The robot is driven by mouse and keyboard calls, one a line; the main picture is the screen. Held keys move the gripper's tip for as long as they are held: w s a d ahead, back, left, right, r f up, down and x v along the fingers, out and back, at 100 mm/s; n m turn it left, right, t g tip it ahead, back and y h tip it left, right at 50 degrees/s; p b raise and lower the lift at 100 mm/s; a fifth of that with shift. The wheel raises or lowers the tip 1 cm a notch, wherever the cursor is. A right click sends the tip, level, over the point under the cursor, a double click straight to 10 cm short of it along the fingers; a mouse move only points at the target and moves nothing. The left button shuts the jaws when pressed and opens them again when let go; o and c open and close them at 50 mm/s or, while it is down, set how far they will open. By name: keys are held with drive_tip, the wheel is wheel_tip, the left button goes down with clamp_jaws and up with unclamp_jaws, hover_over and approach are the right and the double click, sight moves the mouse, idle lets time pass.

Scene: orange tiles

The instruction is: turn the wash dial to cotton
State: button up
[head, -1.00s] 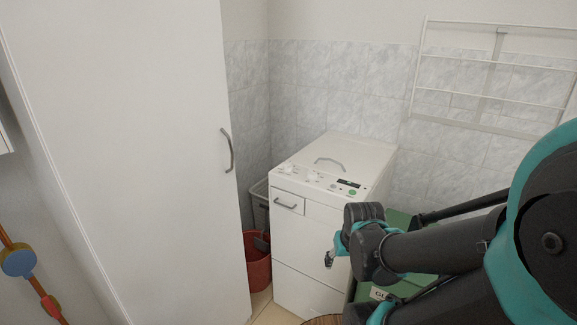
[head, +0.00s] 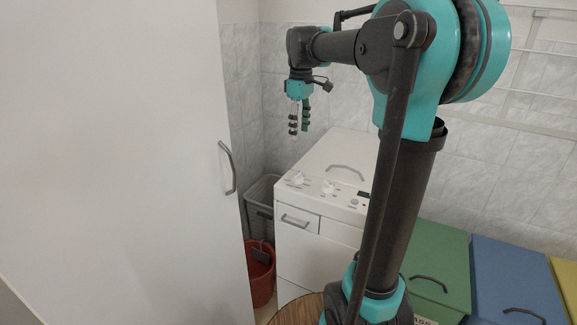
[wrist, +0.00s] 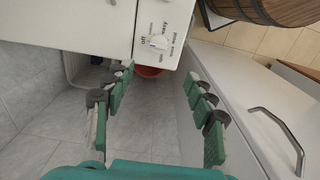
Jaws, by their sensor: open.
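The white washing machine (head: 335,155) stands in the corner. Two white dials sit on its top panel: a left one (head: 297,178) and a right one (head: 329,187). In the wrist view one white dial (wrist: 158,42) shows, ringed by small printed labels; "off" is readable, and I cannot make out "cotton".
A tall white cabinet (head: 120,150) with a handle stands close on the left. A red bucket (head: 261,275) and a grey basket (head: 262,192) fill the gap beside the machine. Green (head: 440,255) and blue (head: 510,270) bins stand right. A wooden round top (head: 298,310) is in front.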

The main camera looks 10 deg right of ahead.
approach(298, 173)
wheel_tip(298, 173, down, 10)
drive_tip(key=shift+r, duration=0.1)
idle(0.5)
drive_tip(key=c, duration=1.2)
